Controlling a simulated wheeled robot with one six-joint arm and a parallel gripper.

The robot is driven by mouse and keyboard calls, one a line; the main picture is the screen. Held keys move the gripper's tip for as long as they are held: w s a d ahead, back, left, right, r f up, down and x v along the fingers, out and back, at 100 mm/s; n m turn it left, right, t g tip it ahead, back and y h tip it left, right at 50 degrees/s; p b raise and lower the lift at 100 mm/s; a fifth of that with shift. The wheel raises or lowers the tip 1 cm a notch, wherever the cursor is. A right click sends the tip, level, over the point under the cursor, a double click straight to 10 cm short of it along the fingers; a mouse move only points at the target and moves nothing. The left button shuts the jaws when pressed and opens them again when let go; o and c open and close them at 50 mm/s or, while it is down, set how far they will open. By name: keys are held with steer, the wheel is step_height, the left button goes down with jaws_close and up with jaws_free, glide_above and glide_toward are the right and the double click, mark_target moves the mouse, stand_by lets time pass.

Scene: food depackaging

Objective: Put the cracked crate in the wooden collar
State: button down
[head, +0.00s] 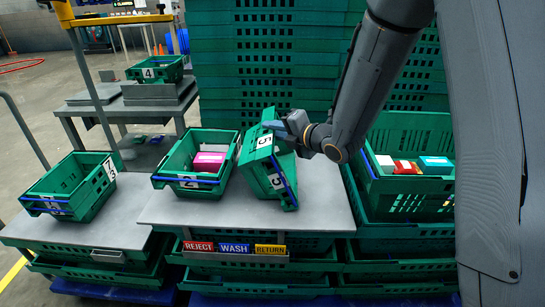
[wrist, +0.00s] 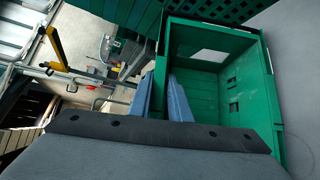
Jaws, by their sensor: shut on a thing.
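My gripper (head: 281,123) is shut on the upper wall of a green crate (head: 262,172) marked 5. The crate is tilted on its side, its lower end at or just above the grey table top; I cannot tell if it touches. In the wrist view the blue-grey fingers (wrist: 165,98) straddle the wall of this crate (wrist: 262,100), and its inside looks empty. No crack shows clearly on it. No wooden collar can be made out in either view.
A green crate (head: 166,172) marked 2 with a pink pack (head: 208,161) stands just left. Another crate (head: 52,206) is on the left table. Crate 4 (head: 145,71) stands behind. A crate with boxes (head: 383,199) is at right. Tall green stacks (head: 262,50) rise behind. REJECT, WASH and RETURN labels (head: 234,247) sit in front.

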step_height(320, 180, up, 10)
steer(key=shift+r, duration=0.1)
stand_by(0.6)
